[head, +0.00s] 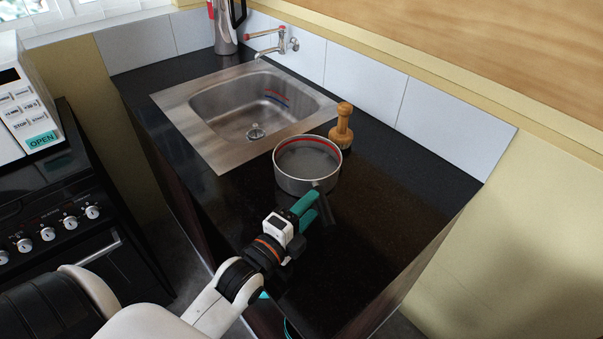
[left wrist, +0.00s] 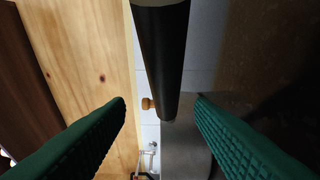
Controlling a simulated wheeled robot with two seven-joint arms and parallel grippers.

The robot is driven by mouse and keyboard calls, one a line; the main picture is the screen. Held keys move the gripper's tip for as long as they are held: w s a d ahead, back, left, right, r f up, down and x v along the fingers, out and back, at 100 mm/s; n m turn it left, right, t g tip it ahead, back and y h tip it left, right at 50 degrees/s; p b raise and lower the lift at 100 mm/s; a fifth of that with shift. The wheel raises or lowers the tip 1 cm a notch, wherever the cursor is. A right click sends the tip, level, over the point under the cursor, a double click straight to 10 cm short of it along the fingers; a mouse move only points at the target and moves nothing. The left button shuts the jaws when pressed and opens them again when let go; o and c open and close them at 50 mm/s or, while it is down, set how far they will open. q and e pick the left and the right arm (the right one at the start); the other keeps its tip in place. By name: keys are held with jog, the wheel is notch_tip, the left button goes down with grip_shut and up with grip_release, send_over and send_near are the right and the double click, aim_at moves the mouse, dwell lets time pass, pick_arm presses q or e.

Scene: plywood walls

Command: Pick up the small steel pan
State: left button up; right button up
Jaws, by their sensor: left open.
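The small steel pan (head: 307,180) stands on the black counter, just right of the sink. Its dark handle (head: 325,203) points toward me. My left gripper (head: 316,200) is at the handle, with its green fingers on the near side of the pan. In the left wrist view the black handle (left wrist: 166,60) runs down from the top between the two spread green fingers (left wrist: 161,100). A gap shows on both sides of the handle there, so the gripper is open and not gripping it. My right gripper is not in view.
The counter's right side is clear. A tiled wall (head: 440,115) bounds the back.

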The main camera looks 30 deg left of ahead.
aim_at(320, 197)
pick_arm(q)
jog(key=w, duration=0.2)
jog(key=w+p, duration=0.1)
jog(key=w, duration=0.1)
jog(key=shift+d+f, duration=0.15)
jog(key=shift+d, duration=0.05)
jog(key=shift+w+d, duration=0.2)
jog(key=shift+w, duration=0.2)
jog(key=shift+f, duration=0.1)
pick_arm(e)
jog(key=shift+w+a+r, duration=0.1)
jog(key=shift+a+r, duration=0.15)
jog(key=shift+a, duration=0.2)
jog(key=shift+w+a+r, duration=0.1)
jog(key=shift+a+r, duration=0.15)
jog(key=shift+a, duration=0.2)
pick_arm(q)
jog(key=shift+s+a, duration=0.1)
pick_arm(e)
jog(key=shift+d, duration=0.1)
pick_arm(q)
grip_shut()
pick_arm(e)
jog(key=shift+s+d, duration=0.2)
pick_arm(q)
jog(key=shift+r, duration=0.2)
